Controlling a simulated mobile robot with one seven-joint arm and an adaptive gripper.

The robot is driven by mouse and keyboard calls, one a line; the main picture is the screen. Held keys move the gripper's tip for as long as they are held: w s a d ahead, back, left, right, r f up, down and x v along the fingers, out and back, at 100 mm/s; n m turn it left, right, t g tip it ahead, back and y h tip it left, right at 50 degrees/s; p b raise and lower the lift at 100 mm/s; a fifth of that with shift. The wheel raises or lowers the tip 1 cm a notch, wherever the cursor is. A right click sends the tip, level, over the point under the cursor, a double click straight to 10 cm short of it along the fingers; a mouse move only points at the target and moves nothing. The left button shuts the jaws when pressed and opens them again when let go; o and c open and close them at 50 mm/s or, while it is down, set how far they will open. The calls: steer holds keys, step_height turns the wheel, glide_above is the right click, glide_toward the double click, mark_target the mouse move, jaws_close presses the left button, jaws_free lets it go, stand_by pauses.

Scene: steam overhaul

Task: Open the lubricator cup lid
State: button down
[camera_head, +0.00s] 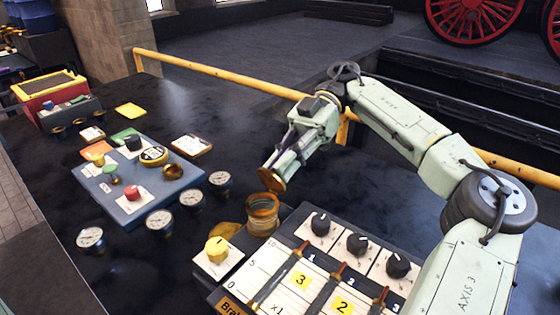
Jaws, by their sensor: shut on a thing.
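The lubricator cup (262,216) is a round, amber and brass-coloured cup standing upright on the dark bench, left of the slider console. Its top looks uncovered. A round brass lid (270,181) is tilted above the cup's rim, with a small gap visible between them. My gripper (281,164) reaches down from the upper right and is shut on the lid at its edge. The fingertips are small and partly hidden, and I cannot see whether a hinge joins lid and cup.
The console (310,275) with black knobs and sliders stands just right of the cup; a yellow knob (217,249) is in front. A blue panel (140,190) with buttons and several gauges lies left. A yellow rail (215,72) runs behind the bench.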

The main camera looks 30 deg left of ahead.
stand_by(0.3)
steer(key=c, duration=1.6)
jaws_free()
steer(key=shift+o, duration=0.2)
